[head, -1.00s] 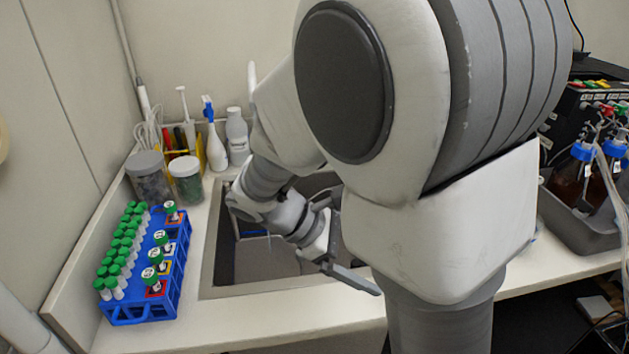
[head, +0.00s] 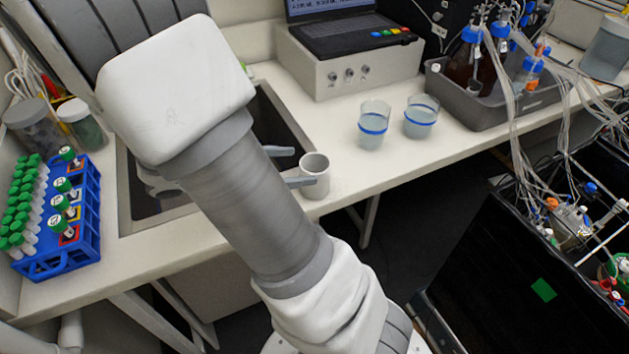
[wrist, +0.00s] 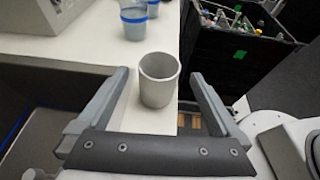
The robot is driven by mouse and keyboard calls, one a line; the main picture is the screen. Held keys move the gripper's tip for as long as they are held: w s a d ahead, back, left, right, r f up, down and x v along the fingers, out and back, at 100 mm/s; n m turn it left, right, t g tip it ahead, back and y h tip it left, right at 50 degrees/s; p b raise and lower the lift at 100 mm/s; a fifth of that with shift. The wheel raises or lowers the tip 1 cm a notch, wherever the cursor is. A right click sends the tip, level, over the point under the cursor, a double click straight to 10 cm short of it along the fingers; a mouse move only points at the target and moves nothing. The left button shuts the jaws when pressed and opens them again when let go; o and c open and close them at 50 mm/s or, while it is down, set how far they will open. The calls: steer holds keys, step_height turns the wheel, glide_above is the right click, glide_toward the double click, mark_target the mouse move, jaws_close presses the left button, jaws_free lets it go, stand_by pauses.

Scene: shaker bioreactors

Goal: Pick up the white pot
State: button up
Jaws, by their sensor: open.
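The white pot (head: 315,178) is a small, plain open-topped cylinder standing upright on the counter, close to its front edge and right of the sink. In the wrist view the pot (wrist: 159,82) shows in the gap between the fingers, with visible space on both sides. My gripper (head: 291,167) is open and empty, coming from the left over the sink side. In the head view its nearer fingertip overlaps the pot's left side. In the wrist view my gripper (wrist: 160,77) has one finger on each side of the pot. How deep the pot sits between them is unclear.
Two clear beakers with blue bands (head: 373,125) (head: 420,116) stand right of the pot. A white instrument box (head: 340,75) with a laptop is behind. The sink (head: 124,190) lies left, beside a blue tube rack (head: 90,235). The counter ends just in front of the pot.

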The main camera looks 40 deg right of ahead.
mark_target(327, 166)
steer(key=x, duration=0.3)
steer(key=shift+d+f, duration=0.15)
steer(key=shift+d, duration=0.15)
steer(key=shift+f+b+x, duration=0.15)
steer(key=shift+b+x, duration=0.3)
steer(key=shift+x, duration=0.9)
steer(key=shift+f+b+x, duration=0.15)
steer(key=shift+b+x, duration=0.25)
steer(key=shift+x, duration=0.95)
steer(key=shift+a, duration=0.1)
steer(key=shift+c, duration=0.2)
steer(key=c, duration=1.2)
